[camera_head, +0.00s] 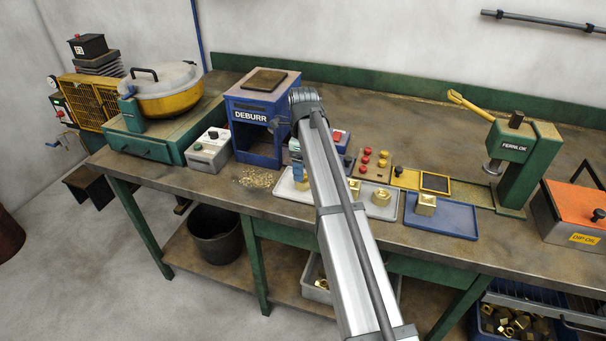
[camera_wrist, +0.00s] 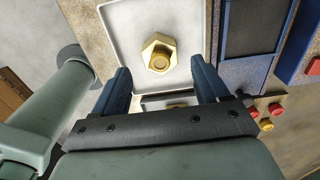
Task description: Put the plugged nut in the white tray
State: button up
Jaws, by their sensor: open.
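My gripper (camera_wrist: 162,76) is open and empty, its two blue fingers apart above the bench. In the head view my gripper (camera_head: 299,167) is partly behind my arm, over the left end of the pale trays. The wrist view shows a brass hex nut (camera_wrist: 159,53) lying in the white tray (camera_wrist: 118,22), just beyond the fingertips and apart from them. Its centre looks filled with a round piece, but I cannot be sure it is a plug. The white tray (camera_head: 285,196) shows left of my arm in the head view; the nut in it is hidden there.
Brass nuts (camera_head: 381,197) sit in a pale tray right of my arm. Another (camera_head: 425,204) stands on a blue tray (camera_head: 455,222). The blue DEBURR machine (camera_head: 262,142) stands behind left, the green press (camera_head: 530,160) at right. Red knobs (camera_head: 366,160) lie behind the trays.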

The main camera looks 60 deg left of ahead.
notch_tip(320, 180, up, 8)
dwell(0.4)
jog(key=shift+f, duration=0.1)
